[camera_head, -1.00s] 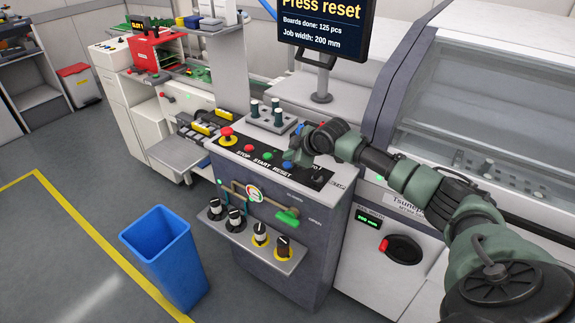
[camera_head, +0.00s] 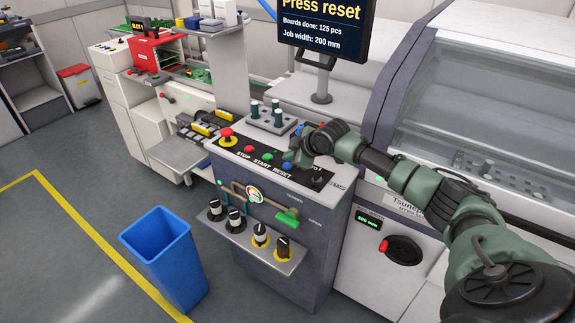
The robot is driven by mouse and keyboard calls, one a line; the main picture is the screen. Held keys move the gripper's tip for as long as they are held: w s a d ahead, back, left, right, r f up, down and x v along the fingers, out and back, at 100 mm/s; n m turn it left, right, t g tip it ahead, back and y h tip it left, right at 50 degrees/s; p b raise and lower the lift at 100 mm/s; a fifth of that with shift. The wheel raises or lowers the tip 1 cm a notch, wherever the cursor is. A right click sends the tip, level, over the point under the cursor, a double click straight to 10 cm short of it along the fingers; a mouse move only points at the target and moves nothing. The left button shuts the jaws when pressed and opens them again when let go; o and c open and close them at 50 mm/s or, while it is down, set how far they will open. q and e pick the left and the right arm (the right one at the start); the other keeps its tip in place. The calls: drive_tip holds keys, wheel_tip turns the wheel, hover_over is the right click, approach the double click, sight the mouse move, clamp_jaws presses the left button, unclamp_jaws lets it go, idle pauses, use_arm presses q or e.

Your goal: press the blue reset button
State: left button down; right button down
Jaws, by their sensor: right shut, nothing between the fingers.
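The blue reset button (camera_head: 286,166) is on the black strip on top of the grey control cabinet, above the word RESET. It is right of the red STOP button (camera_head: 249,148) and the green START button (camera_head: 267,156). My right gripper (camera_head: 293,160) is shut and empty, pointing down right beside the blue button. I cannot tell whether its tips touch the button. The gripper hides part of the panel behind it. A screen (camera_head: 325,25) above reads "Press reset". My left gripper is out of view.
A red emergency stop (camera_head: 227,136) on a yellow base sits at the panel's left end. Several dark pegs stand on a grey block (camera_head: 268,123) behind the buttons. A blue bin (camera_head: 160,250) stands on the floor at front left.

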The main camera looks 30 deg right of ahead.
idle(0.7)
drive_tip(key=shift+f, duration=0.45)
drive_tip(key=shift+f, duration=0.5)
idle(0.7)
drive_tip(key=shift+r, duration=0.15)
drive_tip(key=shift+r+p, duration=0.7)
drive_tip(key=shift+r, duration=0.05)
wheel_tip(320, 180, up, 5)
drive_tip(key=p, duration=0.4)
drive_tip(key=shift+r+p, duration=0.1)
drive_tip(key=shift+p, duration=0.2)
